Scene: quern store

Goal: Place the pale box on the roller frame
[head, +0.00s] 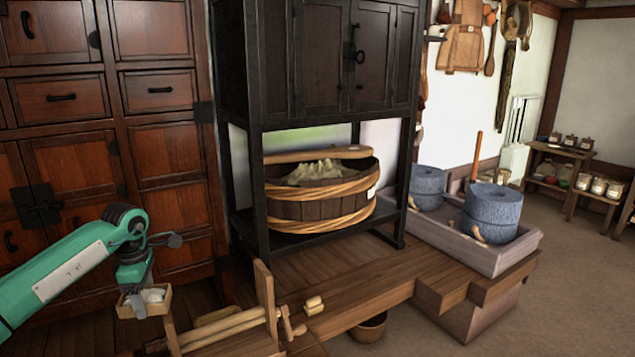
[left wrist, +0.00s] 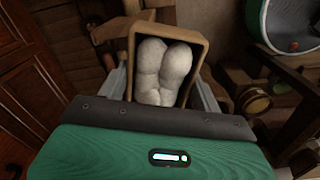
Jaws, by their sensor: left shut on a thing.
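The pale box (head: 125,312) is a small open wooden box with white rounded lumps in it. My left gripper (head: 138,290) is shut on it and holds it upright at the lower left of the head view. In the left wrist view the box (left wrist: 198,34) sits between the fingers of my left gripper (left wrist: 160,85), lumps showing. The roller frame (head: 267,297), a wooden frame with round bars, stands just right of the box in the head view, partly cut off by the bottom edge. The box appears apart from it. My right gripper is not in view.
A wooden cabinet (head: 165,140) stands behind my left arm. A dark cupboard (head: 290,60) stands over a rope-bound tub (head: 310,208). A low wooden platform (head: 390,285) runs right to a stone quern tray (head: 480,255). Open floor (head: 575,290) lies at right.

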